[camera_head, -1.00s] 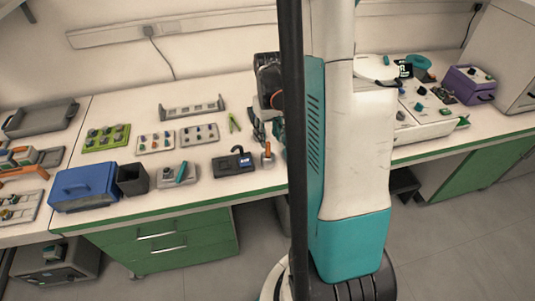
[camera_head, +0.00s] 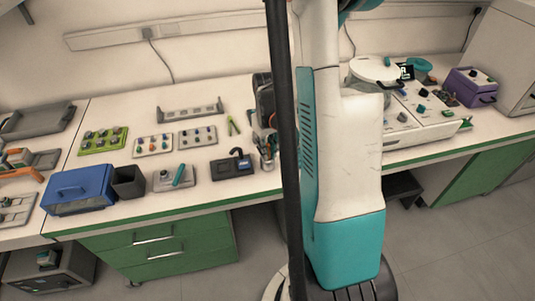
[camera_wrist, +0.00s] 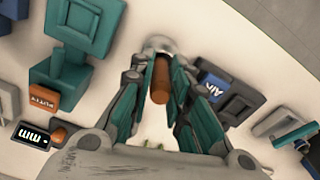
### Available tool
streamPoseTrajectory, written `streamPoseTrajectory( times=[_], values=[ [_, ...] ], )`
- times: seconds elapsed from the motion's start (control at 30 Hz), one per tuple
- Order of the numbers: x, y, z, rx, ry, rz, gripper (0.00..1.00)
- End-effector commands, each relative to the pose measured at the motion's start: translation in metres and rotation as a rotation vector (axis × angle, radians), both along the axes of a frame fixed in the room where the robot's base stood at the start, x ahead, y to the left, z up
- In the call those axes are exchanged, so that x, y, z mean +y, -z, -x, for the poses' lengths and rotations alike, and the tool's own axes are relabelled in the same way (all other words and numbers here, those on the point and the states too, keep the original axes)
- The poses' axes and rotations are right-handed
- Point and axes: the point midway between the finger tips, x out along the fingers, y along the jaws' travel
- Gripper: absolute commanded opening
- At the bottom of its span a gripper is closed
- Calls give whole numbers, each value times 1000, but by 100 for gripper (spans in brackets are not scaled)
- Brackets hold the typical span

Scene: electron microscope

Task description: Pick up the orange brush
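The orange brush (camera_wrist: 160,82) shows in the wrist view as a short orange-brown cylinder, seen almost end-on. It stands in a small pale round holder (camera_wrist: 158,44). My gripper (camera_wrist: 162,72) has teal-padded fingers on either side of the brush, with narrow gaps visible between pads and handle. It looks open around the brush. In the head view my gripper (camera_head: 267,146) is over the holder at the bench's front edge, partly behind my dark column. The brush is mostly hidden there by the fingers.
A dark device with a blue label (camera_head: 233,166) stands just left of the holder. A blue box (camera_head: 80,190), a black bin (camera_head: 128,181) and small trays are further left. A white microscope console (camera_head: 425,120) stands right.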

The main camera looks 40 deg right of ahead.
Motion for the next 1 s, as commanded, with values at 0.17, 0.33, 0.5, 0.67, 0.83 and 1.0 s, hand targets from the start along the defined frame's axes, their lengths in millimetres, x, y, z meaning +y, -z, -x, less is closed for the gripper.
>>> streamPoseTrajectory(
  times=[0.17,0.33,0.5,0.67,0.83,1.0],
  values=[
    [0,0,0,0,0,0,1],
    [0,0,0,0,0,0,1],
    [0,-5,0,0,0,0,0],
    [0,-21,0,0,0,0,0],
    [0,-53,0,0,0,0,0],
    [0,-97,1,0,0,0,0]
  ],
)
